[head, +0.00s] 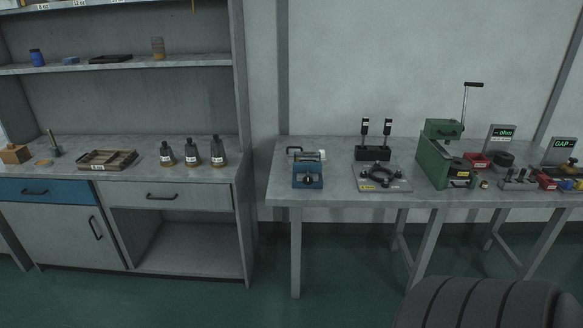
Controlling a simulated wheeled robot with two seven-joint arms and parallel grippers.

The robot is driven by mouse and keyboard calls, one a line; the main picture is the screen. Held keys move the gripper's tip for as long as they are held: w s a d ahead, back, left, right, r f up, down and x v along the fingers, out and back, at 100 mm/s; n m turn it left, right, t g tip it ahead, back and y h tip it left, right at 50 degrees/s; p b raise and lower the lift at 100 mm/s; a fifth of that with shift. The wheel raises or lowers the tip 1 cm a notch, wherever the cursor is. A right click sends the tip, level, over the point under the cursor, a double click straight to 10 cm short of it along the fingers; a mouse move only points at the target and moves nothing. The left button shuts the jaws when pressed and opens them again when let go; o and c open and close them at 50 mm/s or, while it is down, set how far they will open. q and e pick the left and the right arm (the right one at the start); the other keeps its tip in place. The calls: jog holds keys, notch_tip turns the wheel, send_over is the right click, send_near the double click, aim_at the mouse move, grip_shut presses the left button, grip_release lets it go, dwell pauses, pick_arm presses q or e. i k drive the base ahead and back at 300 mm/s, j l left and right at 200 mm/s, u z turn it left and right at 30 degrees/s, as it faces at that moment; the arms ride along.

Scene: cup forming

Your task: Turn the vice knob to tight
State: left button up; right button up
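A small blue vice (306,173) stands near the front left corner of the grey table (340,196). A dark round knob (308,181) with a light mark shows on its front face. The mark is too small to read, so I cannot tell the knob's setting. A light-coloured bar or handle (294,151) shows at the top left of the vice. Neither of my grippers is in view.
Right of the vice are a ring fixture on a plate (382,178), a black block with two upright tools (373,153) and a green lever press (440,155). A workbench with shelves (168,196) stands left, across a narrow gap. Green floor is open in front.

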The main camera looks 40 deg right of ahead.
aim_at(308, 180)
jog(key=i+j+z, duration=0.15)
jog(key=z, duration=0.2)
jog(key=i+j+z, duration=0.15)
jog(key=j+z, duration=0.2)
jog(key=i+j+z, duration=0.15)
jog(key=z, duration=0.2)
jog(key=j+z, duration=0.35)
jog(key=k+j+z, duration=0.1)
jog(key=z, duration=0.2)
jog(key=k+j+z, duration=0.1)
jog(key=z, duration=0.25)
jog(key=j, duration=0.15)
